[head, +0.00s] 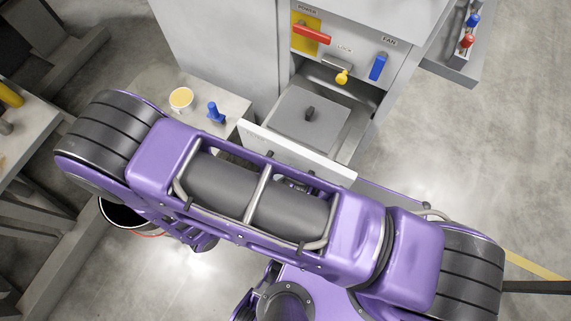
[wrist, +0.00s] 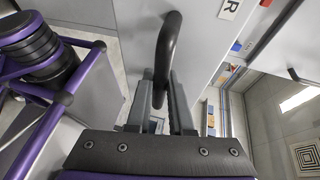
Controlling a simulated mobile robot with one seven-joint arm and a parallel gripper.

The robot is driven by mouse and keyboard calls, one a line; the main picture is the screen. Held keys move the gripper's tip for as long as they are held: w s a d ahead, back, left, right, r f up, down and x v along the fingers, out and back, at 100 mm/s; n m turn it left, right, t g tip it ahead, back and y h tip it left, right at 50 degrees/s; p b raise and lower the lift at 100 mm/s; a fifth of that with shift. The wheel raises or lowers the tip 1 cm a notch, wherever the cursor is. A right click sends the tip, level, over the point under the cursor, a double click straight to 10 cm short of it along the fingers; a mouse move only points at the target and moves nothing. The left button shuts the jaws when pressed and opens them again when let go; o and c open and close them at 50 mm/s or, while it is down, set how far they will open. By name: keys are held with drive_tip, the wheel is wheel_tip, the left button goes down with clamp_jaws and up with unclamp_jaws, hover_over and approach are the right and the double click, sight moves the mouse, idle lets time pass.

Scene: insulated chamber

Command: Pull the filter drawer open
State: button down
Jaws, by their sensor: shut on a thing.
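The filter drawer (head: 298,153) stands pulled out of the grey cabinet in the head view. A flat grey panel with a dark knob (head: 309,114) lies inside it. In the wrist view the drawer's pale front (wrist: 200,35) carries a dark curved handle (wrist: 171,40). My gripper (wrist: 160,92) is shut on the lower part of this handle, with a finger on each side. My arm hides the gripper and the handle in the head view.
The cabinet face above has a red lever (head: 311,34), a yellow knob (head: 342,77) and a blue handle (head: 377,67). A side table left of the drawer holds a cup (head: 181,98) and a blue object (head: 215,112). Floor right of the drawer is clear.

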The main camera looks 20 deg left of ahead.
drive_tip(key=c, duration=0.8)
unclamp_jaws()
drive_tip(key=v, duration=1.7)
drive_tip(key=shift+a, duration=0.15)
drive_tip(key=shift+s, duration=0.1)
